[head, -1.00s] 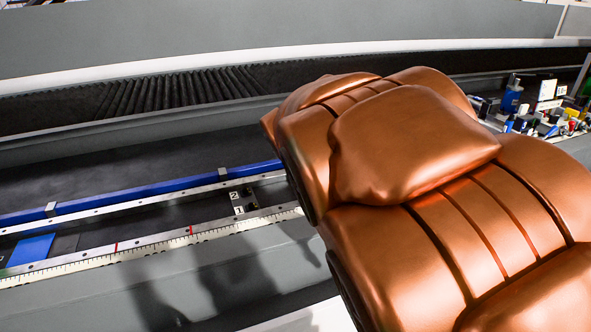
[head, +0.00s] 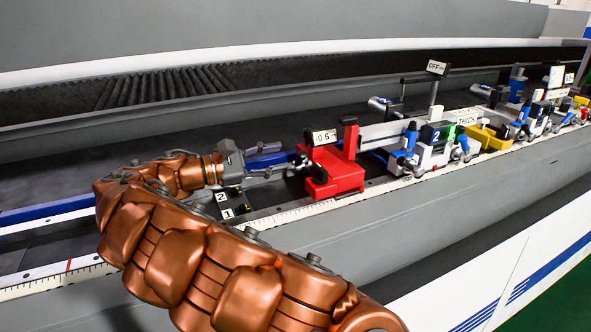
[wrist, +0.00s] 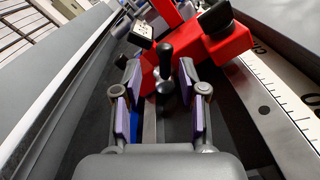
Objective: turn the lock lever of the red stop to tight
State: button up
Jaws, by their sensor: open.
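The red stop (head: 337,170) sits on the rail beside the ruler, with a "-0.6" sign on top. It also shows at the top of the wrist view (wrist: 205,58). Its lock lever (wrist: 165,66), with a black knob and a metal base, stands on the near side of the stop, between the fingertips in the wrist view. My gripper (head: 290,168) is open and reaches the left side of the stop in the head view. In the wrist view the fingers (wrist: 163,96) stand apart on both sides of the lever, with gaps visible. Whether either pad touches it I cannot tell.
A ruler (head: 290,213) runs along the front of the rail. Plates marked 1 and 2 (head: 225,205) lie below my gripper. Right of the stop are a grey-blue clamp unit (head: 433,148) and a yellow block (head: 488,137). The grey front ledge is clear.

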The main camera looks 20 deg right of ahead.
aim_at(296, 161)
jog(key=f, duration=0.1)
jog(key=f+b, duration=0.1)
jog(key=shift+w+a+f, duration=0.3)
jog(key=shift+w+a, duration=0.05)
jog(key=shift+w, duration=0.05)
jog(key=shift+d, duration=3.9)
grip_shut()
